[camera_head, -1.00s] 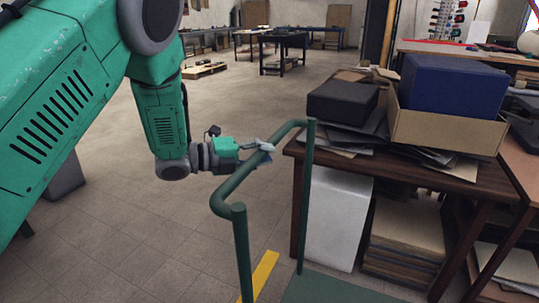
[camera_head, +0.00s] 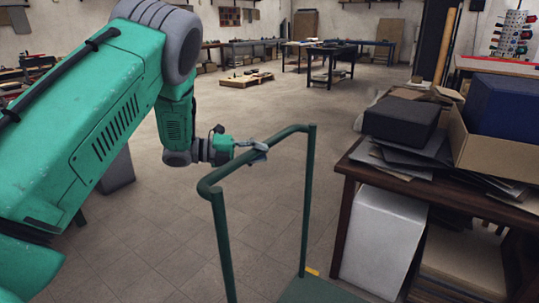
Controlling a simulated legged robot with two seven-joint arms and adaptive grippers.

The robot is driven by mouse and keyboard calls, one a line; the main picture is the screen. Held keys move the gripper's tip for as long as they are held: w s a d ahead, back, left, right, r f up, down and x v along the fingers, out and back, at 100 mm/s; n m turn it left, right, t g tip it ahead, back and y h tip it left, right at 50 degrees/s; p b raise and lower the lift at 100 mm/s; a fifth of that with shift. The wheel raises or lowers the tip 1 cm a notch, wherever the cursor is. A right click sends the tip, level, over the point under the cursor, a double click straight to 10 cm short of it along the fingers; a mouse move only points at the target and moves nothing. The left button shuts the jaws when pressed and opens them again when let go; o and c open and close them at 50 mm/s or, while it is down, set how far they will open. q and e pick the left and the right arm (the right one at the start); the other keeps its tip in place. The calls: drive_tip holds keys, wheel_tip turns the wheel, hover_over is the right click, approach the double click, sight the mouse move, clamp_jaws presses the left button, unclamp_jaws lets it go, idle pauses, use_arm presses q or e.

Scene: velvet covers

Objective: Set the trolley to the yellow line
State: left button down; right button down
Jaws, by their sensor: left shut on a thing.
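The trolley shows as a green tubular handle (camera_head: 217,205) with a bit of its green deck (camera_head: 312,292) at the bottom edge. My left gripper (camera_head: 253,153) is shut on the top bar of the handle, reaching it from the left. A small piece of the yellow line (camera_head: 312,271) shows on the floor by the foot of the handle's right post. The rest of the line is hidden or out of view. My right gripper is not in view.
A wooden table (camera_head: 345,203) stands close to the right of the trolley, with a dark box (camera_head: 401,119), papers and a cardboard box (camera_head: 490,150) on it. A white box (camera_head: 381,240) is under it. Open floor lies ahead and left, with a pallet (camera_head: 246,81) farther back.

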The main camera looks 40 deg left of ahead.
use_arm(q)
drive_tip(key=shift+a+f, duration=0.15)
drive_tip(key=shift+a, duration=1.2)
drive_tip(key=c, duration=1.5)
unclamp_jaws()
drive_tip(key=shift+d, duration=0.15)
drive_tip(key=shift+o, duration=0.9)
drive_tip(key=shift+d, duration=0.25)
drive_tip(key=shift+d+r, duration=0.2)
drive_tip(key=shift+d, duration=0.3)
drive_tip(key=v, duration=1.1)
drive_tip(key=shift+s+a, duration=0.2)
drive_tip(key=shift+s, duration=0.1)
drive_tip(key=shift+a+f, duration=0.2)
drive_tip(key=shift+a, duration=0.05)
